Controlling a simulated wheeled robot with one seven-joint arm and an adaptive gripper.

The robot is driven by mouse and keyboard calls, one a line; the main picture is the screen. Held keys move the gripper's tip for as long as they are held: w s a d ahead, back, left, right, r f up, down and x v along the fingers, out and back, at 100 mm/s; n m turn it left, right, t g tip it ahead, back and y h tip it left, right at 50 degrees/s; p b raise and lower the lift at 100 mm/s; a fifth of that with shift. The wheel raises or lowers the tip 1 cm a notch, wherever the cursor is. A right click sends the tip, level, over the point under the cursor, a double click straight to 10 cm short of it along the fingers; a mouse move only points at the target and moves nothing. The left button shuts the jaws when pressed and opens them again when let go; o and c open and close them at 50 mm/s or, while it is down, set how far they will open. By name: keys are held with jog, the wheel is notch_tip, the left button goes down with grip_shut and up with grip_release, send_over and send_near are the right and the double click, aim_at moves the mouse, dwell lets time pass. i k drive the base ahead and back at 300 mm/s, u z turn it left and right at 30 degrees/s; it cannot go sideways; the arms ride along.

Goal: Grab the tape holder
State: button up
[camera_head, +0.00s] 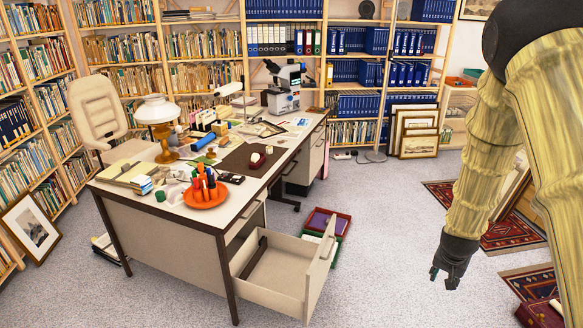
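The desk (160,240) stands left of centre with many small things on its top. I cannot clearly pick out a tape holder; a small pale and reddish object (255,158) on the dark desk pad may be it, but it is too small to tell. My gripper (442,278) hangs at the lower right, pointing down over the floor. It is well to the right of the desk and apart from everything. Its two dark fingers look spread, with nothing between them.
An orange tray with pens (205,196), a lamp (158,118) and a microscope (284,88) stand on the desk. An open drawer (285,275) juts out from its front right. Rugs (497,236) lie at the right. Grey carpet between desk and gripper is mostly clear.

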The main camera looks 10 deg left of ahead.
aim_at(257, 159)
jog(key=z, duration=0.15)
jog(key=i, duration=1.15)
jog(key=u, duration=2.35)
jog(key=i, duration=1.85)
jog(key=z, duration=1.6)
jog(key=i, duration=0.5)
jog(key=u, duration=0.05)
